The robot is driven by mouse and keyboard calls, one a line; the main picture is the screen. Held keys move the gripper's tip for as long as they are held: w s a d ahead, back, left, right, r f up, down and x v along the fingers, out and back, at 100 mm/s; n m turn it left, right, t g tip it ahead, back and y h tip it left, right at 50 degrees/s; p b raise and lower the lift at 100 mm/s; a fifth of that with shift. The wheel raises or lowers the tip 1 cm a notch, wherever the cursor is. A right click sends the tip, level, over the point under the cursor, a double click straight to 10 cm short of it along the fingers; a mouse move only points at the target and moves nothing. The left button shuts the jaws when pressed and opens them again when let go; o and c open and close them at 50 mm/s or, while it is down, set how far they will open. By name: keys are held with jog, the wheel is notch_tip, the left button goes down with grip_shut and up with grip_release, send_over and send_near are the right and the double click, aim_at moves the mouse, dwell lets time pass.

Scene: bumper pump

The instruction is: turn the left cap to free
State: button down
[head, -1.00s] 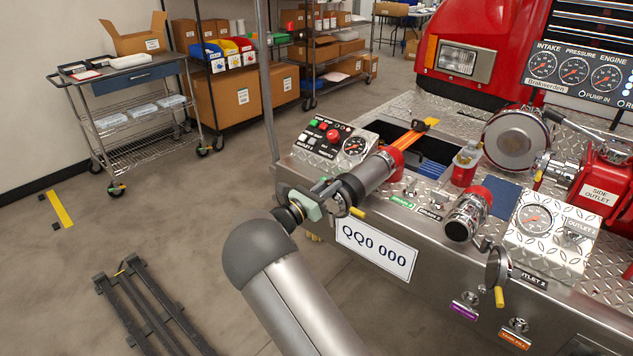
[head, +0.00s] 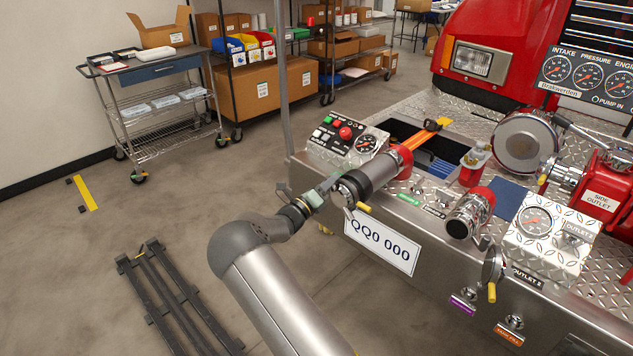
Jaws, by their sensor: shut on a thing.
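The left cap (head: 347,190) is a dark round end on the left outlet pipe (head: 373,174), at the front edge of the bumper. A short lever with a yellow tip (head: 364,207) hangs beside it. My gripper (head: 332,184) reaches the cap from the left and is shut on it. Its fingers are small in the picture and partly merge with the cap, so the exact grip is hard to make out. The cap is still at the pipe's end; whether it is loose cannot be told.
A second outlet pipe (head: 470,212) and a gauge box (head: 540,225) stand to the right. A control panel (head: 347,140) lies behind the left pipe. A number plate (head: 381,243) hangs below.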

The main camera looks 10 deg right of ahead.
jog(key=shift+f, duration=0.1)
dwell(0.3)
jog(key=c, duration=1.3)
grip_release()
jog(key=shift+a, duration=0.1)
jog(key=b+v, duration=0.1)
jog(key=v, duration=1.6)
jog(key=shift+s+a+b, duration=0.1)
jog(key=shift+s+b, duration=0.1)
jog(key=shift+b, duration=0.2)
